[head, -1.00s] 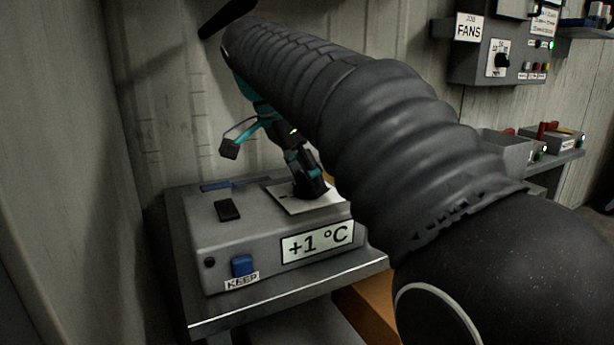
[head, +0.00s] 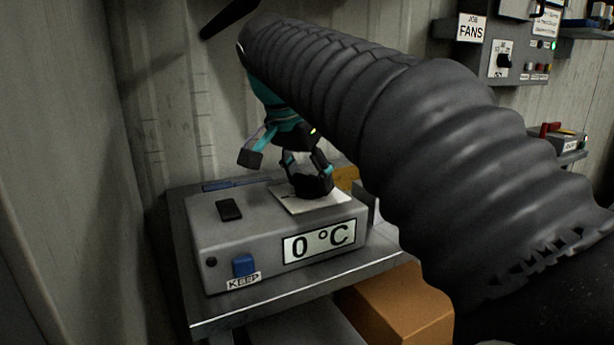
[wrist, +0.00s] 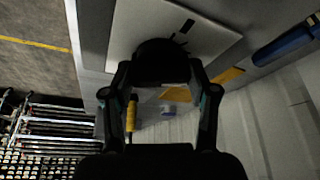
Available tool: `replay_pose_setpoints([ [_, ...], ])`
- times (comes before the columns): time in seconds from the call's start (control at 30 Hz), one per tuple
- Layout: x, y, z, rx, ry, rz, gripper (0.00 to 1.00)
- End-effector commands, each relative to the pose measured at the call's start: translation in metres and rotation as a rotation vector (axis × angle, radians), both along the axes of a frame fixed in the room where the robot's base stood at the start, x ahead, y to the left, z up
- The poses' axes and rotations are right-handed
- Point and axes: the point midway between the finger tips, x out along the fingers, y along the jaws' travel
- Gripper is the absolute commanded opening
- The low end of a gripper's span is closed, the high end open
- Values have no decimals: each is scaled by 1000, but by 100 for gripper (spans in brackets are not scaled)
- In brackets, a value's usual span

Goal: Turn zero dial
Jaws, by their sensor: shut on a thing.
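The zero dial (wrist: 158,52) is a black round knob on a white plate (head: 287,201) on top of a grey instrument box (head: 228,237). My gripper (head: 311,187) points down over the plate and is shut on the dial, with a finger on each side of it; it also shows in the wrist view (wrist: 160,75). A dark mark is on the plate beside the dial in the wrist view. The display (head: 319,242) on the box's front reads "0 °C". My fingers hide most of the dial in the head view.
A blue button (head: 243,265) labelled KEEP is on the box's front, and a black switch (head: 229,210) is on top. The box stands on a metal shelf (head: 240,311). An orange box (head: 400,310) is below right. A FANS panel (head: 489,62) hangs at the upper right.

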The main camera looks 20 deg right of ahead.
Motion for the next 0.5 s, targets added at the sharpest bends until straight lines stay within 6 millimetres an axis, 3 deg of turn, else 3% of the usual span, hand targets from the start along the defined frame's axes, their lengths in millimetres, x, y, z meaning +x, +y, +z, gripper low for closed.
replay_pose_setpoints([
  [0.5, 0, 0, -2, 0, 4, 70, 23],
])
